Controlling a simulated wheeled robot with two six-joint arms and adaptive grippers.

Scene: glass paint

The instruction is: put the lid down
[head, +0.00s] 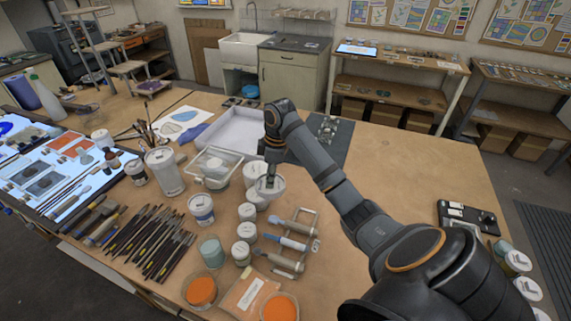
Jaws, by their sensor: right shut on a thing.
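My right gripper (271,174) comes in from the right and points down over the middle of the table. It is shut on a pale round lid (272,188), mostly seen from above and partly covered by the fingers. The lid is over or right beside a white jar (257,200); I cannot tell whether they touch. Another white jar (252,171) stands just behind. My left gripper is not in view.
A clear lidded box (214,168) and a white tray (226,133) lie left and behind. Small white pots (246,232), a tool rack (291,243), many brushes (150,241) and orange powder bowls (200,291) crowd the front. The table right of my arm (425,165) is largely bare.

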